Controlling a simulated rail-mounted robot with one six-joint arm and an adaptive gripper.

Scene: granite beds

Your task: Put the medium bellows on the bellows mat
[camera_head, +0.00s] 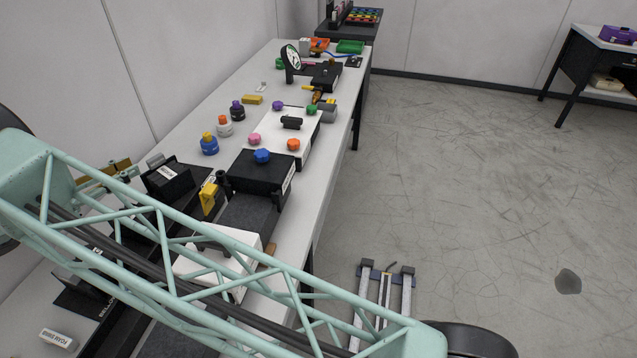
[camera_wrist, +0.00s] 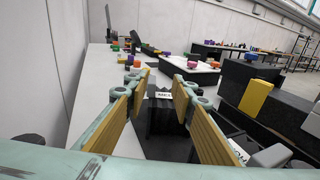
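In the wrist view my gripper (camera_wrist: 162,80) is open, with a tan pad on each finger. A black ribbed-looking block (camera_wrist: 163,118) with a small white label shows between and beyond the fingers; it may be the medium bellows, but the label is too small to read. I cannot tell whether the pads touch it. In the head view a black box with a white label (camera_head: 168,180) stands behind my arm's truss.
A yellow block (camera_head: 208,197) and a white box (camera_head: 222,250) stand close by on the bench. Several coloured knobs and bottles, such as a blue one (camera_head: 209,144), sit farther along. The wall runs along the left; open floor (camera_head: 470,190) lies right.

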